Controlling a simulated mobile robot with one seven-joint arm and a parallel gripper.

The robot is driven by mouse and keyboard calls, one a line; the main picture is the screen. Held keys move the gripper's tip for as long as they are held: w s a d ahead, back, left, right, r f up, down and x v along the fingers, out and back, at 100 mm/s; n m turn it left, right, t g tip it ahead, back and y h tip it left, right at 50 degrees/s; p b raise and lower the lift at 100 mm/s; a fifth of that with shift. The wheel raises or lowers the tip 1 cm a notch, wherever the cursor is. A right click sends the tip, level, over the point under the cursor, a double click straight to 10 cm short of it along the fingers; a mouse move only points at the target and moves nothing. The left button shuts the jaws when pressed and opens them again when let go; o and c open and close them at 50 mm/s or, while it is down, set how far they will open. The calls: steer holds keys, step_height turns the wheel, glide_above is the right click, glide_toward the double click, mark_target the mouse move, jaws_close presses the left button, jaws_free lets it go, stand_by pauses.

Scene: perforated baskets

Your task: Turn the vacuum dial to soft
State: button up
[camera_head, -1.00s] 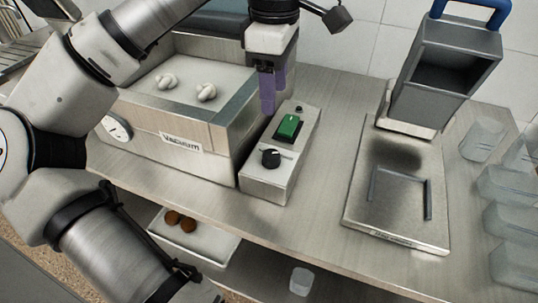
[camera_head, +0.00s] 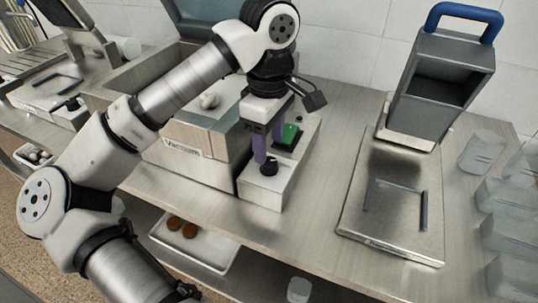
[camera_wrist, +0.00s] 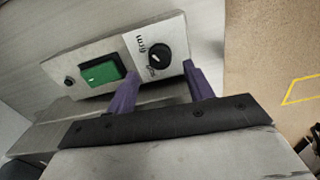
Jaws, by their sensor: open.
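The vacuum dial is a black round knob (camera_head: 269,167) with a pale pointer line, on the near end of a grey control box (camera_head: 265,194). In the wrist view the dial (camera_wrist: 159,58) sits beside the printed word "firm"; another label near it is partly hidden. My gripper (camera_head: 267,158) is open, its purple fingers pointing down just above and behind the dial. In the wrist view the gripper (camera_wrist: 162,90) has its fingers apart, with the dial showing beyond the gap. I cannot tell whether a finger touches it.
A green switch (camera_head: 288,137) is on the same box, close behind my fingers. The vacuum machine (camera_head: 185,150) stands to the left. A grey press with a blue handle (camera_head: 440,85) stands to the right, with clear plastic tubs (camera_head: 485,155) beyond. The counter between is bare.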

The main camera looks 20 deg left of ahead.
mark_target(269, 160)
steer(key=shift+f, duration=2.4)
steer(key=c, duration=1)
steer(key=shift+o, duration=0.2)
steer(key=shift+f+n+b, duration=0.25)
steer(key=shift+n+b, duration=0.15)
steer(key=shift+b, duration=0.2)
steer(key=shift+n+b, duration=0.7)
steer(key=shift+b, duration=0.1)
steer(key=shift+r+n, duration=0.3)
steer(key=shift+n, duration=0.1)
steer(key=o, duration=1)
steer(key=shift+c, duration=0.2)
steer(key=shift+r, duration=0.1)
